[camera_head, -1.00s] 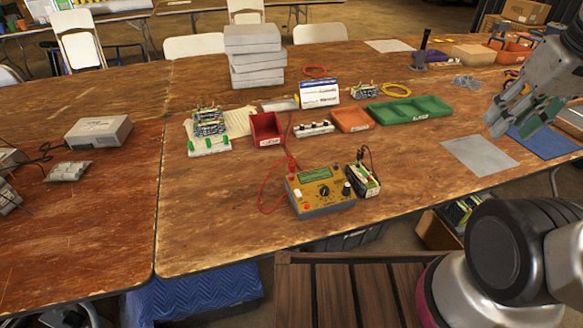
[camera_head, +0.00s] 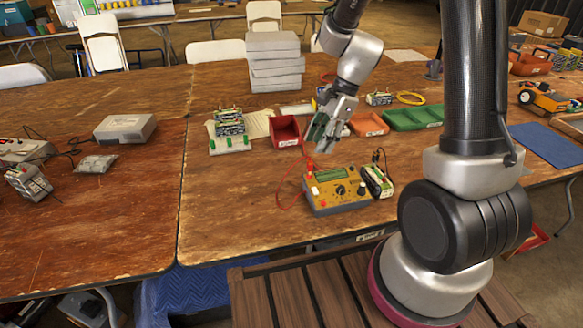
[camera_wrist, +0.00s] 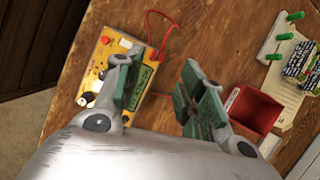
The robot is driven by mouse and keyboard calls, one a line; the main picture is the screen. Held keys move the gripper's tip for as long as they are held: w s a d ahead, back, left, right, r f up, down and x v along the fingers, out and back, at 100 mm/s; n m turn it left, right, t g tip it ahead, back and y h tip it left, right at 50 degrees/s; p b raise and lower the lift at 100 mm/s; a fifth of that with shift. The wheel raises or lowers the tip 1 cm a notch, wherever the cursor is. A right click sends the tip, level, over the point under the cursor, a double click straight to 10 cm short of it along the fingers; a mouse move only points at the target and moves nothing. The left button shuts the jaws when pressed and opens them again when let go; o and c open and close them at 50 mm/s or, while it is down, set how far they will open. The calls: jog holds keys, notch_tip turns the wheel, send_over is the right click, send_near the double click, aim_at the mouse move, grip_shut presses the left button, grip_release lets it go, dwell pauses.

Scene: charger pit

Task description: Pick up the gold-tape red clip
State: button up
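My gripper (camera_head: 326,132) is open and empty, above the table just behind the yellow meter (camera_head: 340,197). In the wrist view its green-padded fingers (camera_wrist: 158,78) are spread apart with the table between them. A red clip or plug (camera_head: 310,166) stands at the meter's back left corner, with a red lead (camera_head: 283,196) looping left from it. I cannot make out gold tape on any red piece.
A small black-leaded unit (camera_head: 378,181) stands right of the meter. A red bin (camera_head: 285,131), an orange tray (camera_head: 370,126) and a green tray (camera_head: 415,117) lie behind. A green-knobbed board (camera_head: 229,145) is left.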

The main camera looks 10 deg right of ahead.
aim_at(312, 160)
jog(key=shift+m, duration=0.8)
jog(key=x, duration=0.8)
jog(key=shift+s, duration=0.25)
grip_shut()
